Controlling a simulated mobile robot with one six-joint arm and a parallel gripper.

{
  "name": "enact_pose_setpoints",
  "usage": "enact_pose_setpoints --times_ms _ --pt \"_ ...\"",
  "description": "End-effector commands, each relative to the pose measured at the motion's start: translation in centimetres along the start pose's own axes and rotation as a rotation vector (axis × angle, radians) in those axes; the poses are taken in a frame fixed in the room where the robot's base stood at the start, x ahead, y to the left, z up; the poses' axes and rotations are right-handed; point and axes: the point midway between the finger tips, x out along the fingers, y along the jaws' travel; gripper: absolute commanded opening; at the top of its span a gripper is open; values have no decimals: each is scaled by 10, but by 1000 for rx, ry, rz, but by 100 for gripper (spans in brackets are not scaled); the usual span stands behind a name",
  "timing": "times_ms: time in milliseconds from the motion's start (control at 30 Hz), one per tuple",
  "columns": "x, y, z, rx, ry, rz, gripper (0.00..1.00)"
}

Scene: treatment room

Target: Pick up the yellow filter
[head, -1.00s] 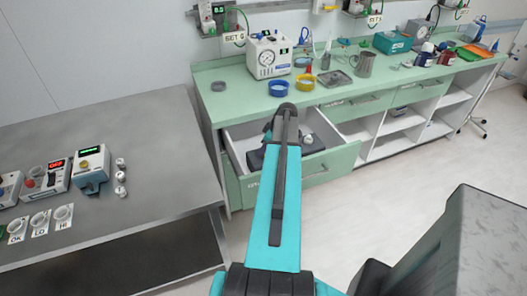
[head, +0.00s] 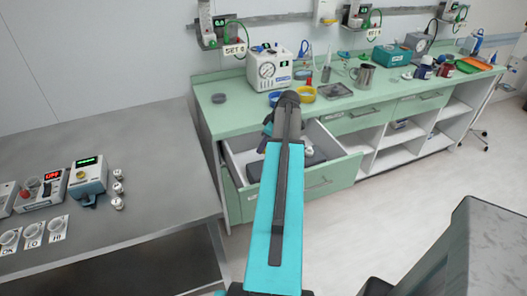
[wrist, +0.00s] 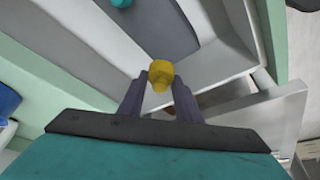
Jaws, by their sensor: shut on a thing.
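In the wrist view the yellow filter (wrist: 160,74) is a small, faceted yellow piece between the fingertips of my gripper (wrist: 160,84). Both dark fingers touch its sides, and the gripper is shut on it. The open drawer with its pale inside lies below it in that view. In the head view my teal forearm reaches over the open drawer (head: 325,182). The arm hides most of the gripper, and I cannot make out the filter there.
The green counter (head: 238,116) holds a white gauge machine (head: 268,70), a yellow dish (head: 306,95), a metal jug (head: 363,75) and other items. White fittings (head: 307,151) lie in the drawer. A grey metal table (head: 150,170) stands at left. Open floor lies right of the drawer.

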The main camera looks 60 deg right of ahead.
Motion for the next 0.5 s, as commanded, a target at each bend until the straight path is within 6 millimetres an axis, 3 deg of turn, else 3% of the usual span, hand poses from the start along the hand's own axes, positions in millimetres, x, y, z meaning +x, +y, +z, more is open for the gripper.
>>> enact_pose_setpoints --times_ms 500 --pt "-5 0 -2 1 0 0 10"
